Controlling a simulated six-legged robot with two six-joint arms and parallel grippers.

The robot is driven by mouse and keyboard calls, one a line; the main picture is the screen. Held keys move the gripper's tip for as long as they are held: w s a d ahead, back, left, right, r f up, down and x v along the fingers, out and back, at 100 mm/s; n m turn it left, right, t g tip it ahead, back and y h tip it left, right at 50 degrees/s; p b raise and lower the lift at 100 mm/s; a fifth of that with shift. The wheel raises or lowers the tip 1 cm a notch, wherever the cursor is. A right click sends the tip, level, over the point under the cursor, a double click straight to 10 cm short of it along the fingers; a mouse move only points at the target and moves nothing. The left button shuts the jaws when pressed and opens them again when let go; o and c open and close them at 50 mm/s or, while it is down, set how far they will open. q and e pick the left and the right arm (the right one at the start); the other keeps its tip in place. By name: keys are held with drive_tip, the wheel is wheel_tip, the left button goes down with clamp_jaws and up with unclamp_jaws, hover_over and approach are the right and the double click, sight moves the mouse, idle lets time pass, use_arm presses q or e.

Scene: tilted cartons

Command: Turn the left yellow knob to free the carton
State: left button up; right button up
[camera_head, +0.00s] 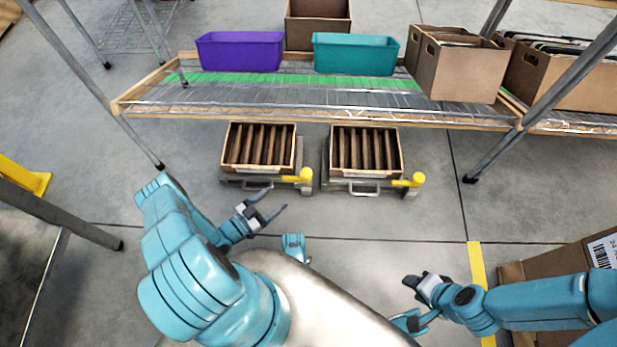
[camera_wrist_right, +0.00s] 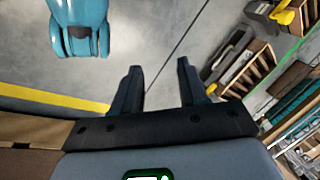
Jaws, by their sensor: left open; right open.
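The left yellow knob (camera_head: 299,176) sits at the lower right corner of the left carton's stand. The left carton (camera_head: 259,146) is a brown box with several dark dividers, tilted on a low grey stand with a handle at its front. A second, similar carton (camera_head: 366,150) with its own yellow knob (camera_head: 409,181) stands to its right. My left gripper (camera_head: 276,203) is open and empty, in front of the left stand and a little below and left of the left knob, apart from it. My right gripper (camera_head: 411,283) is open and empty at lower right; its fingers show in the right wrist view (camera_wrist_right: 160,88).
A shelf (camera_head: 330,108) above the cartons holds a purple bin (camera_head: 240,52), a teal bin (camera_head: 355,54) and brown boxes (camera_head: 457,68). Metal posts stand at both sides. A large box (camera_head: 557,262) is at lower right. The grey floor before the stands is clear.

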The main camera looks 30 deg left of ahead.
use_arm(q)
drive_tip(key=shift+y, duration=0.4)
drive_tip(key=b+x, duration=0.1)
drive_tip(key=x, duration=0.3)
drive_tip(key=f+b+x, duration=0.1)
drive_tip(key=x, duration=0.4)
drive_tip(key=b+x, duration=0.2)
drive_tip(key=x, duration=0.3)
drive_tip(key=shift+a+f, duration=0.2)
drive_tip(key=shift+f, duration=0.15)
drive_tip(key=shift+w+d+r, duration=0.1)
drive_tip(key=shift+w, duration=0.5)
use_arm(e)
drive_tip(key=shift+t, duration=0.6)
drive_tip(key=w+f, duration=0.2)
drive_tip(key=f, duration=0.1)
drive_tip(key=w+f, duration=0.1)
drive_tip(key=f, duration=0.1)
drive_tip(key=shift+d, duration=0.3)
use_arm(q)
clamp_jaws()
